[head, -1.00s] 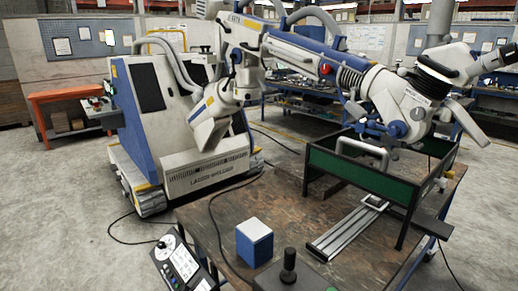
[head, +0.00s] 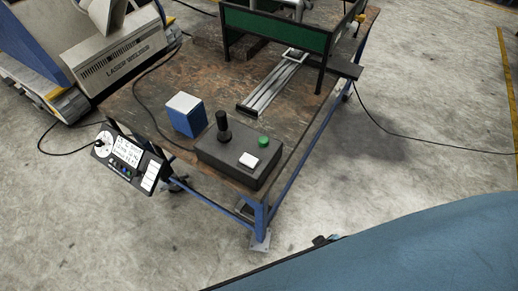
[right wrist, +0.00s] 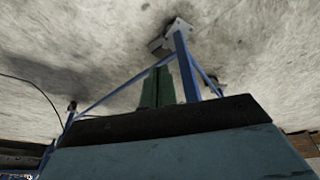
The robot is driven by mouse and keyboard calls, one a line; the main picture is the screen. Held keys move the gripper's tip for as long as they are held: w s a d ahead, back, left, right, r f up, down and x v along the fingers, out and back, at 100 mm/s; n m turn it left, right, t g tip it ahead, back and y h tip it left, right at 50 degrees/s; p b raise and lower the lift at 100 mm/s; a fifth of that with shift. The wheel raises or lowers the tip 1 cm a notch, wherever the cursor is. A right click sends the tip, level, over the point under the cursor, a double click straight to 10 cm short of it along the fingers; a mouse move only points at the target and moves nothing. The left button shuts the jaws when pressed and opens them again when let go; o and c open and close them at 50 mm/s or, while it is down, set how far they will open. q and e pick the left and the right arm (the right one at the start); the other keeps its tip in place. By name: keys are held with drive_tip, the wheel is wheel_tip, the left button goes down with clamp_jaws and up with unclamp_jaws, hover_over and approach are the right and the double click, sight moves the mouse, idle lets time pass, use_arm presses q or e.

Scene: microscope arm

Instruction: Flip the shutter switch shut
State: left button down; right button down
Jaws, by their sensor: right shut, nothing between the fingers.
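A dark control box (head: 226,161) sits at the near corner of the worktable. On its top are a black joystick (head: 223,128), a green button (head: 264,141) and a white switch (head: 248,160). I cannot tell from the head view which way the white switch is tipped. My right gripper (right wrist: 157,87) shows in the right wrist view as two green fingers, shut together and empty, with floor and blue table legs beyond. The control box does not show in that view. My left gripper is not in view.
A blue and white box (head: 186,114) stands left of the control box on the worktable (head: 215,75). A control panel (head: 128,158) hangs off its left edge. A metal rail (head: 275,83) and green-walled frame (head: 272,28) stand farther back. A large blue surface fills the lower right.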

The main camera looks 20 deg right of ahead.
drive_tip(key=w+r+n+t+y+p, duration=0.1)
drive_tip(key=w+r+t+p, duration=0.15)
drive_tip(key=w+r, duration=0.95)
drive_tip(key=w+a+r+n+y+p, duration=0.2)
drive_tip(key=a+r+p, duration=0.1)
drive_tip(key=r, duration=1.2)
drive_tip(key=w+a+r+n+y+p, duration=0.2)
drive_tip(key=a+r+p, duration=0.1)
drive_tip(key=r, duration=1.2)
drive_tip(key=shift+a+t, duration=0.45)
drive_tip(key=shift+a, duration=0.3)
drive_tip(key=shift+w+f, duration=0.1)
hover_over(251, 161)
drive_tip(key=s+d, duration=0.1)
drive_tip(key=s, duration=0.1)
drive_tip(key=f, duration=0.7)
drive_tip(key=shift+d+f, duration=0.15)
drive_tip(key=shift+d, duration=0.05)
wheel_tip(251, 161, down, 2)
drive_tip(key=shift+s+d+f, duration=0.1)
drive_tip(key=shift+f, duration=0.8)
